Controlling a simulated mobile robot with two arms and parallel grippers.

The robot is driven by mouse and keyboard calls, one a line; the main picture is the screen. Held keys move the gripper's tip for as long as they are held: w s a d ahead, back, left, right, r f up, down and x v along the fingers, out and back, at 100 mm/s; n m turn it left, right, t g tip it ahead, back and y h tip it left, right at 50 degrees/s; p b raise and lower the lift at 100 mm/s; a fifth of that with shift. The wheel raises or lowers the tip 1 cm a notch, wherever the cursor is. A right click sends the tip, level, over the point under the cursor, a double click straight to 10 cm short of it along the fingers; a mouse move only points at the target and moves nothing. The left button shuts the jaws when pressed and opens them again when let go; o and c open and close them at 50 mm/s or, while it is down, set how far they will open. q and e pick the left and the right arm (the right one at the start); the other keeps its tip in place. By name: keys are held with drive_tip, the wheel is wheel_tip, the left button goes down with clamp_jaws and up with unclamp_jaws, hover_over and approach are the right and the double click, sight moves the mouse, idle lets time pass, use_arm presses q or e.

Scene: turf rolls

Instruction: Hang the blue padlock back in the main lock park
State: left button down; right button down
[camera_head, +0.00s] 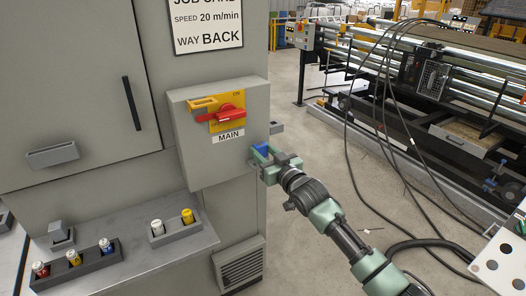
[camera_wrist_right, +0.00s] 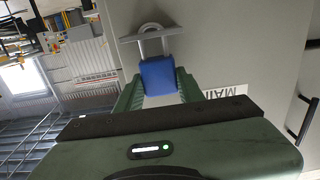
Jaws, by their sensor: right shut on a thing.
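The blue padlock (camera_head: 261,149) is between the fingers of my right gripper (camera_head: 267,157), beside the right edge of the MAIN switch box (camera_head: 185,130). In the right wrist view the blue padlock body (camera_wrist_right: 158,78) sits between the green fingers of my right gripper (camera_wrist_right: 160,92), which is shut on it. Its grey shackle (camera_wrist_right: 151,27) points away from the gripper. A grey bar bracket (camera_wrist_right: 128,38) crosses the shackle; I cannot tell whether the shackle is around it. My left gripper is not in view.
The box carries a red rotary switch (camera_head: 229,112) and a yellow hasp piece (camera_head: 203,104). A shelf (camera_head: 150,262) below holds trays with several small coloured caps. Cables (camera_head: 350,150) hang over open floor to the right, near the roller machine (camera_head: 430,75).

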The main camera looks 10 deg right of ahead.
drive_tip(key=shift+f+b, duration=0.75)
drive_tip(key=shift+f, duration=0.4)
drive_tip(key=c, duration=0.8)
unclamp_jaws()
drive_tip(key=shift+s+f, duration=0.1)
drive_tip(key=v, duration=0.7)
drive_tip(key=shift+s+d+b, duration=0.1)
drive_tip(key=shift+s+b, duration=0.2)
drive_tip(key=shift+b, duration=0.1)
